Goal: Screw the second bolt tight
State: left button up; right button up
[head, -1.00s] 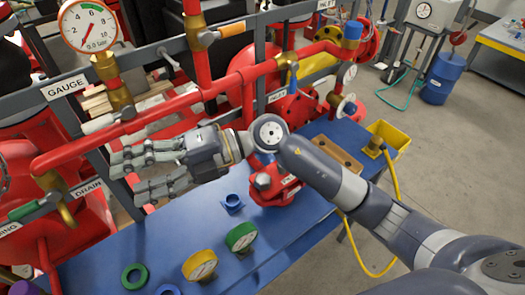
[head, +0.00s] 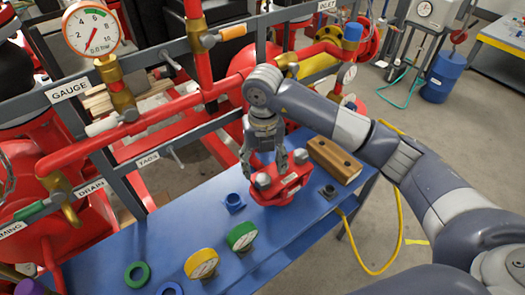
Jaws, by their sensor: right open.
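A red flanged part (head: 285,190) stands on the blue bench, with two grey hex bolt heads on its top. The left bolt (head: 264,181) is the nearer one; the right bolt (head: 299,157) is partly beside a finger. My right gripper (head: 263,170) points down just above the red part. Its fingers are spread, one left of the left bolt and one between the two bolts. I cannot tell whether they touch the bolt. My left gripper is not in view.
The blue bench (head: 130,245) also bears a wooden block (head: 335,160), a small black piece (head: 328,191), a blue fitting (head: 234,203), green (head: 241,236) and yellow (head: 201,263) gauges, and a green ring (head: 136,274). Red pipes and grey rails stand behind.

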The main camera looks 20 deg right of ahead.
aim_at(263, 179)
notch_tip(263, 179, down, 5)
jog(key=shift+f+p, duration=0.15)
jog(key=shift+p, duration=0.65)
jog(key=shift+f, duration=0.65)
